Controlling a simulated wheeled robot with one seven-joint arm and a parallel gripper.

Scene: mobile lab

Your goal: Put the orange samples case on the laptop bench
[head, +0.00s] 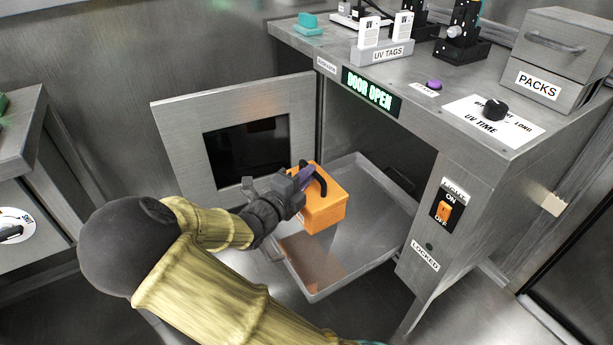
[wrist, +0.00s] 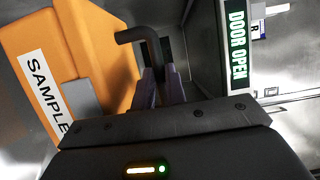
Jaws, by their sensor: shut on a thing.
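The orange samples case (head: 327,208) is over the pulled-out metal tray (head: 360,252) of the UV cabinet; I cannot tell whether it touches the tray. In the wrist view the case (wrist: 70,45) shows its "SAMPLE" label and a dark bent handle (wrist: 140,36). My gripper (head: 306,178) is at the top of the case, with its purple fingers (wrist: 160,88) shut on the handle. No laptop or laptop bench can be made out in either view.
The cabinet door (head: 170,130) stands open left of the tray, and the display (head: 371,91) reads "DOOR OPEN". The cabinet top holds UV tags (head: 384,52), a PACKS box (head: 545,85) and a knob. Another bench (head: 20,130) stands at the far left.

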